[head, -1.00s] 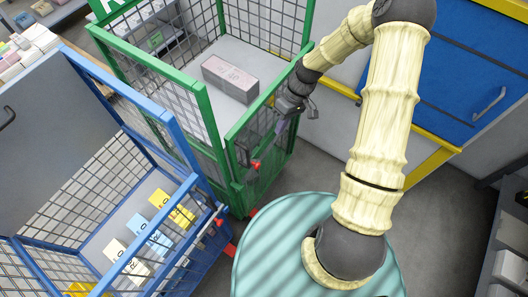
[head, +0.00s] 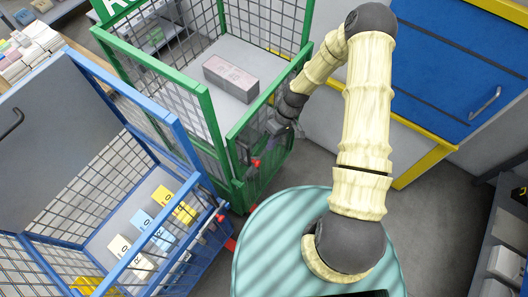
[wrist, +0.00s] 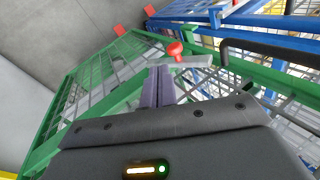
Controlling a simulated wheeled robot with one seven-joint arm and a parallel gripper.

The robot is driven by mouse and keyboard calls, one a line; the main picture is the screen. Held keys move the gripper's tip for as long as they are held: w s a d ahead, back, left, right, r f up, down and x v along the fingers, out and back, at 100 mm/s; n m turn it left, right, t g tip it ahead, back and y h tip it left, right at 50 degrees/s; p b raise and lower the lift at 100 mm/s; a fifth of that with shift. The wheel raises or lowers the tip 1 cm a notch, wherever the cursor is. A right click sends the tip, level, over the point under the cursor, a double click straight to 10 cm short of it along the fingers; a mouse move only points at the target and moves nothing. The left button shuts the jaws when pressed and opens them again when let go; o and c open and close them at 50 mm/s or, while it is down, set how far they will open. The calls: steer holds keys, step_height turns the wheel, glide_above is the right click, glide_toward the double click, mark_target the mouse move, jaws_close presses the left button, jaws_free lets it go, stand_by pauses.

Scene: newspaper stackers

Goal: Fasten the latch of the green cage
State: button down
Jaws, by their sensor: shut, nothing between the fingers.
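The green cage (head: 205,103) stands in the middle of the head view, with a low green-framed mesh gate at its front right. Its latch has a red knob (head: 256,162) near the gate's left post. In the wrist view the red knob (wrist: 175,49) sits on a pale metal latch bar (wrist: 192,62) by the green frame. My gripper (head: 272,127) is at the gate, just above and right of the knob. In the wrist view my gripper's fingers (wrist: 158,83) are shut and empty, with tips close to the latch bar. I cannot tell whether they touch it.
A blue cage (head: 180,140) with yellow, blue and white bundles stands close at the left, with its own red-knobbed latch (head: 220,217). A wrapped pink-grey bundle (head: 231,76) lies inside the green cage. A blue and yellow cabinet (head: 450,70) is at the right.

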mark_target(258, 164)
steer(key=shift+s+a+f+p, duration=0.4)
steer(key=shift+a+f+p, duration=0.1)
steer(key=shift+f, duration=0.2)
steer(key=shift+s+a+f+p, duration=0.4)
steer(key=shift+a+f, duration=0.1)
steer(key=shift+f, duration=0.25)
steer(key=shift+s+a+f+p, duration=0.4)
steer(key=shift+a+f+p, duration=0.1)
steer(key=shift+f, duration=0.2)
steer(key=s+a+b, duration=0.1)
steer(key=b, duration=0.1)
steer(key=s+a+f+b, duration=0.1)
steer(key=b, duration=0.1)
steer(key=shift+s, duration=0.3)
steer(key=shift+s+a, duration=0.2)
steer(key=shift+a, duration=0.1)
steer(key=shift+d, duration=0.2)
